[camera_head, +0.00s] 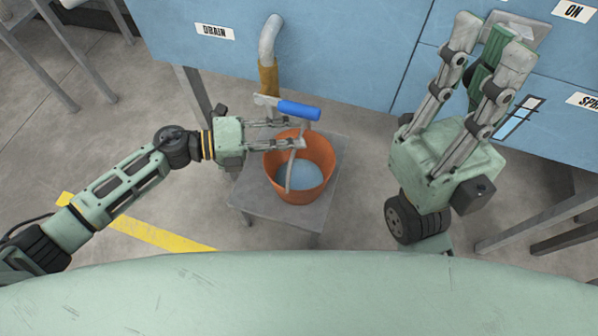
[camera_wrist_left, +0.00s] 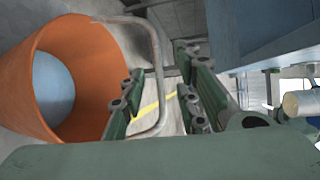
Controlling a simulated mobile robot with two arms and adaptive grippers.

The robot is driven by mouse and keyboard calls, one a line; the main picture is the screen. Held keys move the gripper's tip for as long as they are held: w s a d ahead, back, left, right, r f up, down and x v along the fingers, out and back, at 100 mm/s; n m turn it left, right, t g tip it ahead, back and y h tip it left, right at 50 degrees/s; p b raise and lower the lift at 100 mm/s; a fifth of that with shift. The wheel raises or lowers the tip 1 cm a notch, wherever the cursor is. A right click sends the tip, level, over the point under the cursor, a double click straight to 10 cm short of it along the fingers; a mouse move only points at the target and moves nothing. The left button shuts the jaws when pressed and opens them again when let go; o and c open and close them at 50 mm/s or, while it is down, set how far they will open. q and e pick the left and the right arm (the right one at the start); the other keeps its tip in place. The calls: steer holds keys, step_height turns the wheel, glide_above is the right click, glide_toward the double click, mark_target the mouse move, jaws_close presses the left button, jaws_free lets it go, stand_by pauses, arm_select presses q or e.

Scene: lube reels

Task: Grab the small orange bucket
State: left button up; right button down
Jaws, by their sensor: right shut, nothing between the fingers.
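The small orange bucket (camera_head: 318,188) stands upright on a small grey stool, with pale blue showing at its bottom. In the left wrist view the bucket (camera_wrist_left: 92,75) fills the left side, and its thin grey handle (camera_wrist_left: 158,60) arches up across the fingers. My left gripper (camera_head: 294,133) reaches in from the left over the bucket's far rim, its fingers apart around the handle area. I cannot tell whether the fingers touch the handle. My right gripper (camera_head: 490,45) is shut and empty, up at the right in front of the blue cabinet.
The grey stool (camera_head: 255,195) stands on the concrete floor. A drain pipe (camera_head: 268,45) with a blue-handled valve (camera_head: 299,110) hangs just above the bucket. The blue cabinet (camera_head: 340,50) closes off the back. A yellow floor line (camera_head: 150,232) runs at the left.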

arm_select(q)
steer(key=x, duration=0.2)
steer(key=shift+w+d+f, duration=0.1)
steer(key=shift+d, duration=0.25)
steer(key=shift+c, duration=0.2)
jaws_close()
